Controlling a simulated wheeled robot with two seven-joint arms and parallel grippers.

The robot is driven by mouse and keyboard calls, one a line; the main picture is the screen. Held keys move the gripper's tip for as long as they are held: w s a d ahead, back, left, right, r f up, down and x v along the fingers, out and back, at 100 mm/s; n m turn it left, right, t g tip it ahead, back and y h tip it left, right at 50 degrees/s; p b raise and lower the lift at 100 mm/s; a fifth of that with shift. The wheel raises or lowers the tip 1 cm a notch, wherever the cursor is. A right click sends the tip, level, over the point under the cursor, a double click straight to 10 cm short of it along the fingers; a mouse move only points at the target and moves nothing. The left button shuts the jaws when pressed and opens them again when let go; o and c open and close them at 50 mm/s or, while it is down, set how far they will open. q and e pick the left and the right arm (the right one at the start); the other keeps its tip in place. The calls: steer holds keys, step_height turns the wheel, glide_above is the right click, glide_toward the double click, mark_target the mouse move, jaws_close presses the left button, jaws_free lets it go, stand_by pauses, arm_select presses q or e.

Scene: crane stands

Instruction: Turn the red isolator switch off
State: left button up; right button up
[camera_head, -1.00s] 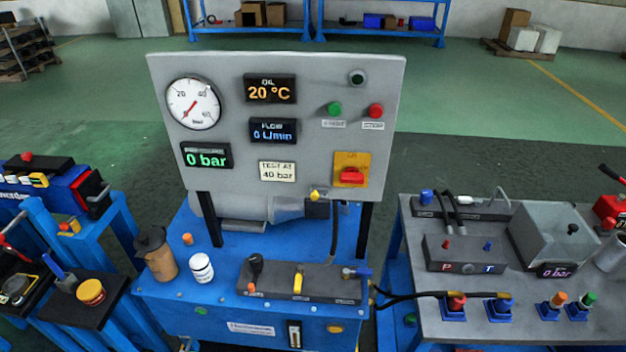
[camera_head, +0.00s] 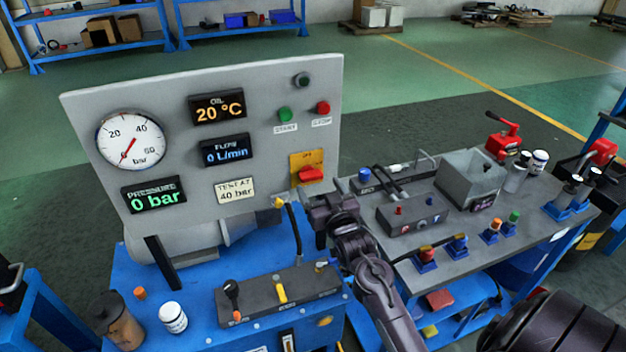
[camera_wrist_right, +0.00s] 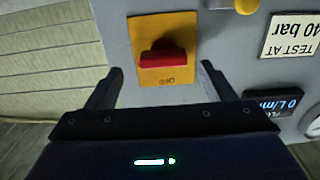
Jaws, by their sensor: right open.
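The red isolator switch (camera_head: 311,174) sits on a yellow plate (camera_head: 296,161) at the lower right of the grey panel. Its red handle lies about level across the plate. My right gripper (camera_head: 328,203) is just below and to the right of it in the head view, partly hidden by its own wrist. In the right wrist view the switch (camera_wrist_right: 163,57) shows upside down between the two open fingers (camera_wrist_right: 162,70), with a gap on each side. The fingers look apart from the handle. My left gripper is not in view.
A yellow-tipped lever (camera_head: 279,202) and a black hose (camera_head: 296,228) are just below the switch. Green (camera_head: 285,114) and red (camera_head: 323,107) buttons sit above it. A grey bench (camera_head: 480,262) with fittings stands to the right. The gauge display (camera_head: 153,195) reads 0 bar.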

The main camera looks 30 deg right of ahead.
mark_target(313, 179)
steer(key=shift+w, duration=1.15)
steer(key=shift+w+d, duration=0.15)
steer(key=shift+w, duration=0.2)
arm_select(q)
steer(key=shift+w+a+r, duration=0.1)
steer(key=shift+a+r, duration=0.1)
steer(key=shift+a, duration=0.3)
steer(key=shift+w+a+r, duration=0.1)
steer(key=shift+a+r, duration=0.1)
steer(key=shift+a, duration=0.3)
arm_select(e)
steer(key=shift+c, duration=0.5)
steer(key=c, duration=0.9)
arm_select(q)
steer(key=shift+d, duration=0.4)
